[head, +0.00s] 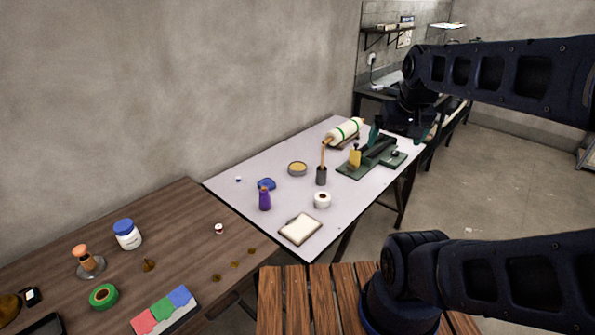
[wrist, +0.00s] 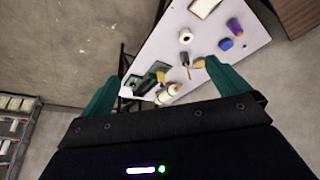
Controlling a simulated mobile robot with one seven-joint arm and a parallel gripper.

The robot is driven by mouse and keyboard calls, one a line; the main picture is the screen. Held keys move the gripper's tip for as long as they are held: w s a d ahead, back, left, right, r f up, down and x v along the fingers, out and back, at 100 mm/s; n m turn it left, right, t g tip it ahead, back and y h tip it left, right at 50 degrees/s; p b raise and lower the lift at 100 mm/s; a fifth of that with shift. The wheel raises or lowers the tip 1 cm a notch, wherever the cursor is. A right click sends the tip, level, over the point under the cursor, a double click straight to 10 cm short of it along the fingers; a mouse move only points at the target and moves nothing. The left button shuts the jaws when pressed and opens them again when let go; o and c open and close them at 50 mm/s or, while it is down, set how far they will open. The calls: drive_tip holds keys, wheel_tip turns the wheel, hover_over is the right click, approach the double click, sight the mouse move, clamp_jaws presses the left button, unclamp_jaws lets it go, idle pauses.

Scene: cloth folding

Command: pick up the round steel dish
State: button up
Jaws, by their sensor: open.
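The round steel dish (head: 297,168) sits on the white table (head: 235,191) near the wall side, with something yellow filling it. In the wrist view the dish (wrist: 199,62) shows small, close beside the tip of the right finger, which may cover part of it. My gripper (head: 403,138) is at the far right end of the white table, above its level and well away from the dish. Its two teal fingers are spread wide in the wrist view (wrist: 161,69), with nothing held between them.
Close to the dish are a blue item (head: 266,184), a purple bottle (head: 264,200), a dark cup with a stick (head: 321,176) and a white tape roll (head: 322,200). A green tool (head: 372,160) and a wrapped roll (head: 345,132) lie to its right. A brown table (head: 180,230) adjoins at left.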

drive_tip(key=w+a+r+m+g, duration=0.1)
drive_tip(key=w+r+m, duration=0.1)
drive_tip(key=w, duration=0.6)
drive_tip(key=w+a+r+m, duration=0.1)
drive_tip(key=w+m, duration=0.1)
drive_tip(key=w, duration=0.6)
drive_tip(key=m+g, duration=0.4)
drive_tip(key=m, duration=1.1)
hover_over(298, 166)
drive_tip(key=f, duration=4.4)
drive_tip(key=shift+w+d+f, duration=0.2)
drive_tip(key=shift+d+f, duration=0.1)
drive_tip(key=shift+s+a+f, duration=0.1)
drive_tip(key=shift+a+f, duration=0.1)
drive_tip(key=shift+f, duration=1.2)
drive_tip(key=shift+s+a+f, duration=0.1)
drive_tip(key=shift+a+f, duration=0.1)
drive_tip(key=shift+f, duration=1.15)
drive_tip(key=c, duration=1.2)
